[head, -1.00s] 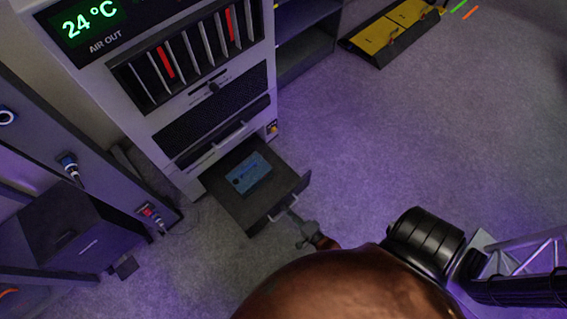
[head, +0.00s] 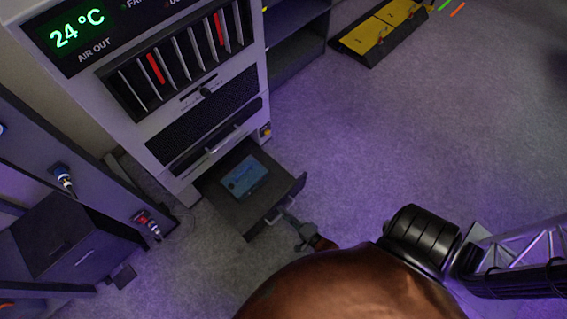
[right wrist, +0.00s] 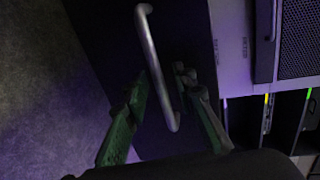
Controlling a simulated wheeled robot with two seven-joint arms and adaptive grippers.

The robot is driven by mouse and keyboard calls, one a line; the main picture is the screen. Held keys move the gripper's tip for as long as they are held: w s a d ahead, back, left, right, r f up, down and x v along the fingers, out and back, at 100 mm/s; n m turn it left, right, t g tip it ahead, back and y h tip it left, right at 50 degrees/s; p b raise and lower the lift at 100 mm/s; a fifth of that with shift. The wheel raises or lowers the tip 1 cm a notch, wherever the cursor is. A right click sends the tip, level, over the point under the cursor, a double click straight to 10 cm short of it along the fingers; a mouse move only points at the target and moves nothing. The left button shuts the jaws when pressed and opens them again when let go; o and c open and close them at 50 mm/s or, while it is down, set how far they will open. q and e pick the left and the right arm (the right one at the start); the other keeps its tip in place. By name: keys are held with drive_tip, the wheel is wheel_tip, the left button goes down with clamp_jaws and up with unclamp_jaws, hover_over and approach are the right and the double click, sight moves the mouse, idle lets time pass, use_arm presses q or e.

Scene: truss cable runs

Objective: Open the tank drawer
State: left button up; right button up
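The tank drawer (head: 228,212) sticks out from the bottom of the grey cabinet, dark and well open. A flat blue item (head: 243,176) lies in it. Its metal handle (head: 281,210) is on the drawer front. My right gripper (head: 291,216) is at this handle, with my brown arm below it. In the right wrist view the handle (right wrist: 153,60) runs between the two fingers of my right gripper (right wrist: 163,84), which are drawn in around it. Finger contact is hard to see in the dark. My left gripper is not in view.
The cabinet (head: 165,165) shows a 24°C display and slots with red strips. A dark box (head: 75,240) stands at left beside a panel with connectors. A yellow-and-black floor piece (head: 388,30) lies at the back. The floor to the right is clear.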

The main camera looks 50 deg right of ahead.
drive_tip(key=v, duration=0.7)
drive_tip(key=shift+s, duration=0.1)
idle(0.4)
